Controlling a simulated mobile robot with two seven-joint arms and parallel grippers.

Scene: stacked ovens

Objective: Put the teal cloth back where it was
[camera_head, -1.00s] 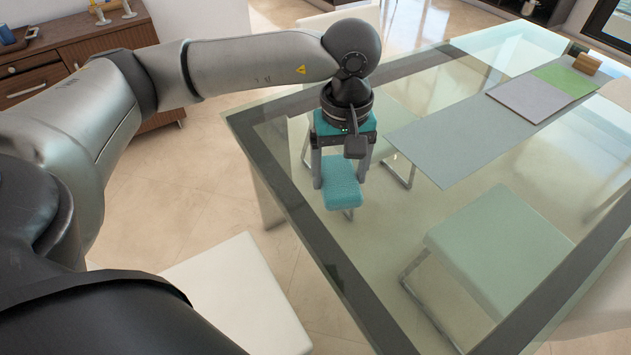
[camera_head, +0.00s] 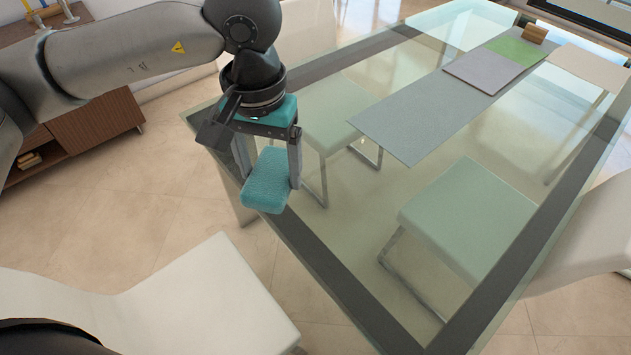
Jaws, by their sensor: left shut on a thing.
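The teal cloth (camera_head: 264,188) is a thick folded block between the fingers of my left gripper (camera_head: 271,172). The gripper points down and is shut on it. More teal shows up at the gripper's palm, and I cannot tell whether it belongs to the cloth. The cloth appears over the near left part of the glass table (camera_head: 335,240), by its dark border. I cannot tell whether it touches the glass. My right gripper is not in view.
A grey runner (camera_head: 405,125) lies along the table, with a lilac piece (camera_head: 488,70), a green piece (camera_head: 517,48) and a small wooden block (camera_head: 535,33) toward its far end. White chairs (camera_head: 215,290) stand around and under the table. A wooden cabinet (camera_head: 95,125) stands at the left.

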